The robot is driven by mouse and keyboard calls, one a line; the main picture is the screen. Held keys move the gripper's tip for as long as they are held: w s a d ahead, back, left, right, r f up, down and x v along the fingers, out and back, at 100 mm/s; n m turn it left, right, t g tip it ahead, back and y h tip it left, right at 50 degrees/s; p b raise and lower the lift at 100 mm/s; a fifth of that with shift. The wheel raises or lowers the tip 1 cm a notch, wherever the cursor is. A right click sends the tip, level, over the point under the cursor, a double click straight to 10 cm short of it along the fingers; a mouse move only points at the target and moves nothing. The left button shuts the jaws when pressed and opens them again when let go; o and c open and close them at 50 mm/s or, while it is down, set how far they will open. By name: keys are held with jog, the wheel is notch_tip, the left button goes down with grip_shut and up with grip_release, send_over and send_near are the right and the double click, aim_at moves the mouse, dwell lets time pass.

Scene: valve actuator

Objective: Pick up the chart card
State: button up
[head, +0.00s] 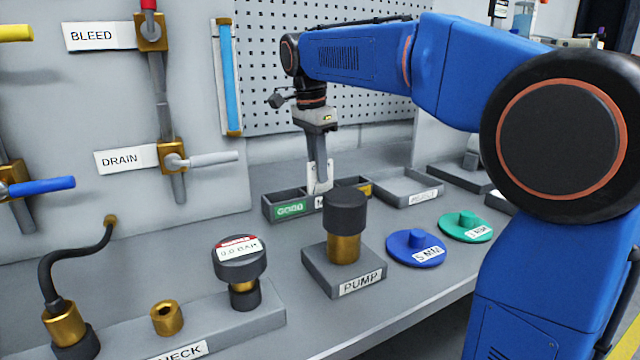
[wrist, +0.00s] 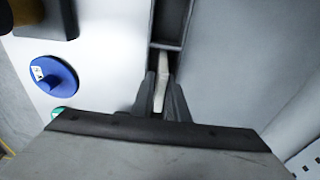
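My gripper (head: 319,188) points down into the small divided tray (head: 289,209) at the back of the bench. Its two dark fingers (wrist: 163,88) also show in the wrist view, close together. A thin pale strip (wrist: 163,70) lies between and just beyond the fingers, beside a tray divider. The fingertips' lower ends are partly hidden by the tray and the pump's black cap in the head view.
The pump (head: 345,233) stands in front of the tray. A blue disc (head: 405,248) and a green disc (head: 458,228) lie to its right. A grey open tray (head: 398,183) is beside the divided tray. A pegboard (head: 270,90) rises behind. A gauge (head: 239,263) stands front left.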

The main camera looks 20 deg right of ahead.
aim_at(322, 186)
jog(key=shift+w+d+f, duration=0.1)
jog(key=shift+d+f, duration=0.15)
jog(key=shift+f, duration=1.05)
jog(key=shift+w+d+f, duration=0.1)
jog(key=shift+d+f, duration=0.1)
jog(key=shift+f, duration=1.05)
jog(key=shift+c, duration=0.6)
grip_shut()
jog(key=shift+r, duration=0.1)
